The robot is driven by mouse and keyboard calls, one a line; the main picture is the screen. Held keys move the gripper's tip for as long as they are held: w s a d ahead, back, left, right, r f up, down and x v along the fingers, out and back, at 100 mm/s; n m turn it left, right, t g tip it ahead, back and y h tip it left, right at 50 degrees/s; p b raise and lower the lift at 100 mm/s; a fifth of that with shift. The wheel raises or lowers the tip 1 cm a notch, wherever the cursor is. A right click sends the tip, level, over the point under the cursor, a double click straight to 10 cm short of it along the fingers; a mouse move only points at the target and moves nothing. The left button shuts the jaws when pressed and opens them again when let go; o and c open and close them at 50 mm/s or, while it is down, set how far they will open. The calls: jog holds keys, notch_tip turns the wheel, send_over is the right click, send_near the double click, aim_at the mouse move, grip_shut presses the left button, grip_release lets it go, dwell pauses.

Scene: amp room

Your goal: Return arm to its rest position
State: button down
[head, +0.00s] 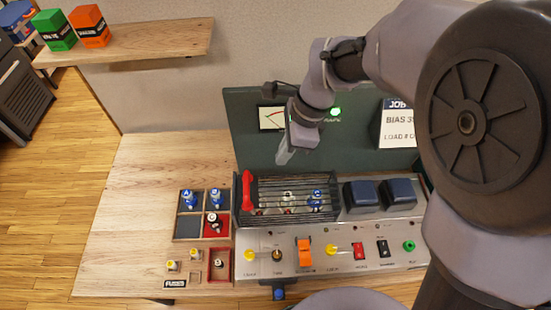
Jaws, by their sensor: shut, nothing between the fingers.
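My gripper (287,153) is at the end of my arm, in the middle of the head view. It hangs in the air above the back of the amp chassis (300,222), in front of the dark green panel (240,110). Its fingers are small here, point down to the left and look closed, with nothing visible between them. My arm reaches in from the right and covers the right side of the view.
A caged tube bay with a red handle (247,190) and dark blue transformer covers (362,196) lie below my gripper. A divided tray (187,226) holds several tubes on the wooden bench (140,200). A shelf (150,42) carries green (54,30) and orange (89,26) boxes. The bench's left side is clear.

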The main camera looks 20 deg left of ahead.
jog(key=s+d+r+n+t+b, duration=0.2)
jog(key=s+d+n, duration=0.3)
jog(key=d, duration=0.4)
jog(key=s+d+r+n+t+h+b, duration=0.1)
jog(key=s+d+r+n+t+b, duration=0.2)
jog(key=s+d, duration=0.5)
jog(key=shift+d+n+t+b, duration=0.6)
jog(key=shift+d+n+t, duration=0.3)
jog(key=shift+d+n, duration=0.15)
jog(key=shift+r, duration=0.1)
